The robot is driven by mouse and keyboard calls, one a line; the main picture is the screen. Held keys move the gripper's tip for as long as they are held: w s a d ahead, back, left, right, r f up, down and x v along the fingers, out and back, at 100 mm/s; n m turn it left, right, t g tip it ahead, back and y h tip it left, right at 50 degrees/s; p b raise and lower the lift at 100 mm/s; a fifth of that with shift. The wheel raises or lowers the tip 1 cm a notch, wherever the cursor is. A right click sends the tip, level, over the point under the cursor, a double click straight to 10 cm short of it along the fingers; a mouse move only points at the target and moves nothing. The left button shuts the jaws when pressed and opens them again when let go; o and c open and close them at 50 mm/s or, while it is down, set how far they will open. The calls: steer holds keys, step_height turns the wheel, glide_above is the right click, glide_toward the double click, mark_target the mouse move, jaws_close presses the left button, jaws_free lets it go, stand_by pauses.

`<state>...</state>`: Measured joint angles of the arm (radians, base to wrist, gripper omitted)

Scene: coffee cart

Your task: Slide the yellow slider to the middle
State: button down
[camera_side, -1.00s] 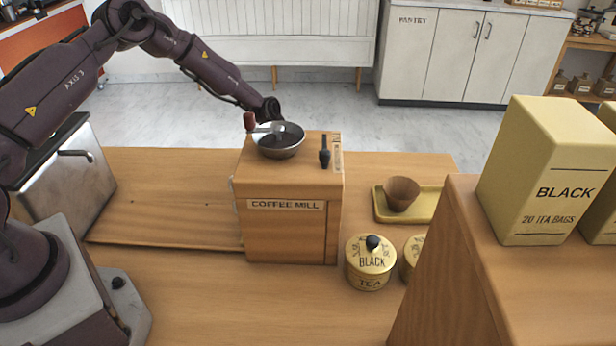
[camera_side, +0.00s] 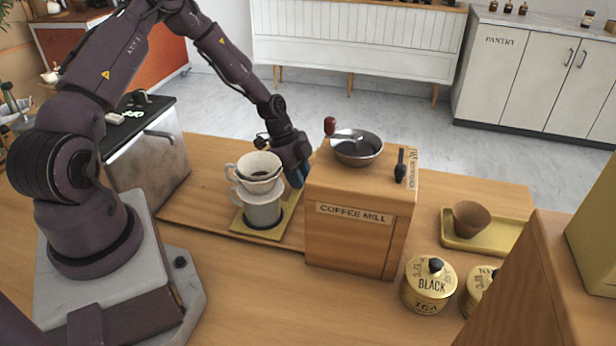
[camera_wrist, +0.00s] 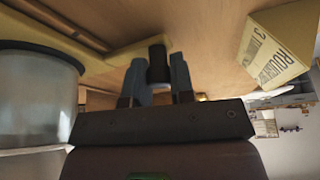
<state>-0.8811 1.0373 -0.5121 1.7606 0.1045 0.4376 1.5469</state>
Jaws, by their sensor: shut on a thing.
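The yellow slider (camera_side: 276,231) is a flat yellow plate on a long wooden board (camera_side: 198,209), just left of the coffee mill. A white cup-like dripper (camera_side: 258,166) sits on a pale vessel (camera_side: 262,207) standing on it. In the wrist view the slider shows as a yellow strip (camera_wrist: 110,50) with a black knob (camera_wrist: 157,58). My gripper (camera_wrist: 158,75) is shut on this knob, one blue finger on each side. In the side view, my gripper (camera_side: 295,176) is behind the slider's right end, partly hidden by the mill.
The wooden coffee mill (camera_side: 345,243), with a metal bowl (camera_side: 357,155) and crank on top, stands close to my gripper's right. A steel machine (camera_side: 150,158) is at the left. A yellow tray (camera_side: 512,235) and tea tins (camera_side: 428,292) are to the right.

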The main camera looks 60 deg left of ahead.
steer(key=c, duration=1)
jaws_free()
steer(key=v, duration=1.3)
steer(key=s+d+r+n+t+y, duration=0.1)
steer(key=s+d+r+n, duration=0.3)
steer(key=s+d+r, duration=0.1)
steer(key=s+d+r+n+t+y, duration=0.1)
steer(key=s+d+r+n, duration=0.3)
steer(key=s+d+r, duration=0.2)
steer(key=s+d+r+n+t+y, duration=0.1)
steer(key=s+d+r+n, duration=0.3)
steer(key=r, duration=0.5)
steer(key=shift+s+d+r+y, duration=0.15)
steer(key=shift+s+d+y, duration=0.05)
steer(key=shift+s+d, duration=0.45)
steer(key=shift+s+d+r+y, duration=0.1)
steer(key=shift+s+d+y, duration=0.1)
steer(key=shift+s+d, duration=0.45)
